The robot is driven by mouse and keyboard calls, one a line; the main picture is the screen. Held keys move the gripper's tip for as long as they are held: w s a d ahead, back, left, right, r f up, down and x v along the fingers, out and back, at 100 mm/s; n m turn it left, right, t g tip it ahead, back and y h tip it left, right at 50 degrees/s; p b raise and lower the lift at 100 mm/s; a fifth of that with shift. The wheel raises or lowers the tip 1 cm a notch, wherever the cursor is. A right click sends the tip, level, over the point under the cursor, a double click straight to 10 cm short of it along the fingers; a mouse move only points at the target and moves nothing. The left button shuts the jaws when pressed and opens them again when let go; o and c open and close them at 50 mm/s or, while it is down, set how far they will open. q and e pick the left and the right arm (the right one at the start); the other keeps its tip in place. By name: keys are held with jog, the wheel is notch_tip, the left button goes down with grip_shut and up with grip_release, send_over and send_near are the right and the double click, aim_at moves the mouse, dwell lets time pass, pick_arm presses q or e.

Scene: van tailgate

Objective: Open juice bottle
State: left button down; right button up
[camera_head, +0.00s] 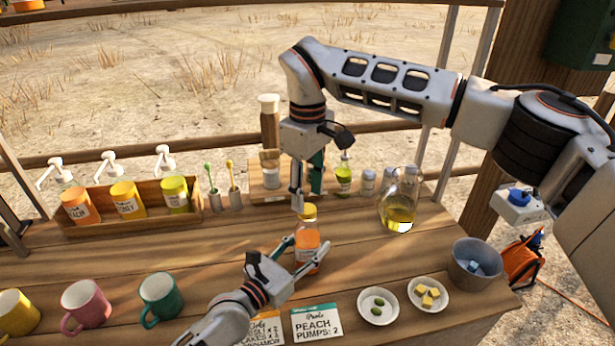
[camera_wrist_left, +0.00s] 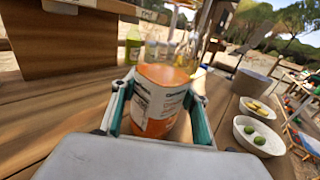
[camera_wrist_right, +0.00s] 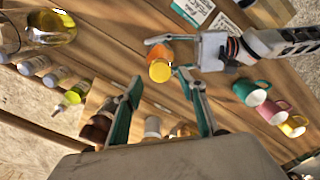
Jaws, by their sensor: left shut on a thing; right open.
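The juice bottle (camera_head: 307,247) stands upright on the wooden counter, orange with a yellow-orange cap (camera_head: 309,212). My left gripper (camera_head: 302,252) is shut around its body; the left wrist view shows the orange bottle (camera_wrist_left: 157,100) between both fingers. My right gripper (camera_head: 308,196) points down just above the cap, open and empty. In the right wrist view the cap (camera_wrist_right: 160,71) lies in line with the gap between my right fingertips (camera_wrist_right: 160,85). I cannot tell whether a right fingertip touches the cap. The cap is on the bottle.
A green bottle (camera_head: 343,180) and a glass flask (camera_head: 398,212) stand behind and to the right. Two small dishes (camera_head: 378,318), (camera_head: 437,306) and a grey bucket (camera_head: 476,262) are at the right. Mugs (camera_head: 160,298) stand front left; a wooden crate (camera_head: 130,222) is behind them.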

aim_at(307, 208)
jog(key=shift+f, duration=1.7)
jog(key=c, duration=1.2)
jog(key=shift+o, duration=0.2)
